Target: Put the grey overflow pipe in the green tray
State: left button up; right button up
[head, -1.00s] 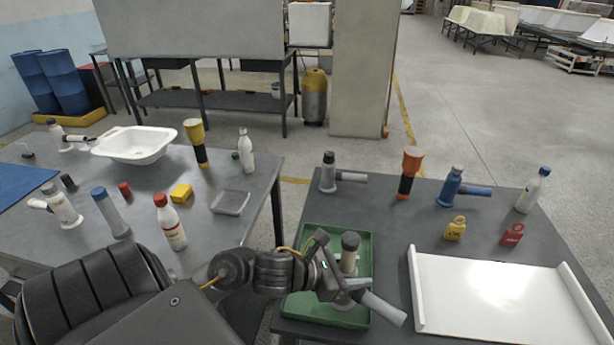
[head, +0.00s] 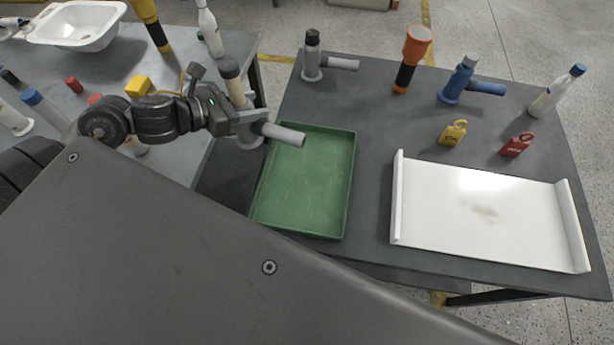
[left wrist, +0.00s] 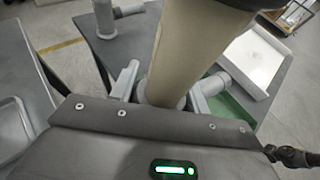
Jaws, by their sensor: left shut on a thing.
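A grey overflow pipe (head: 236,91) with a dark cap and a grey side branch is held upright in my left gripper (head: 243,117), which is shut on its body. In the head view it is at the far left corner of the green tray (head: 349,190). Its branch points right across that corner; its round foot appears left of the tray. The tray is empty. In the left wrist view the pipe body (left wrist: 195,45) stands between the fingers, and part of the green tray (left wrist: 238,108) shows to the right. My right gripper is not in view.
Another grey pipe (head: 312,62), an orange-topped item (head: 410,60), a blue pipe (head: 459,80) and a white bottle (head: 556,90) stand at the back. Yellow (head: 453,133) and red (head: 517,145) tags lie before them. A white panel (head: 480,220) lies right of the tray. A gap separates the two tables.

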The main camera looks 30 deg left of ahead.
aim_at(231, 102)
pick_arm(q)
jog(key=a+r, duration=0.1)
jog(key=s+r+m+g+h+b, duration=0.1)
jog(key=r, duration=0.1)
jog(key=s+a+r+m+h, duration=0.1)
jog(key=r, duration=0.1)
jog(key=shift+s+a, duration=0.1)
jog(key=shift+a, duration=0.25)
jog(key=shift+s+r, duration=0.1)
jog(key=shift+r, duration=0.1)
jog(key=shift+r+g, duration=0.1)
jog(key=shift+g, duration=0.2)
jog(key=shift+h, duration=0.3)
jog(key=shift+d, duration=0.15)
jog(key=w+d+f+p, duration=0.4)
jog(key=w+d+f, duration=0.3)
jog(key=d+f, duration=0.4)
notch_tip(231, 102, down, 2)
jog(key=shift+w+d, duration=0.2)
jog(key=shift+w, duration=0.05)
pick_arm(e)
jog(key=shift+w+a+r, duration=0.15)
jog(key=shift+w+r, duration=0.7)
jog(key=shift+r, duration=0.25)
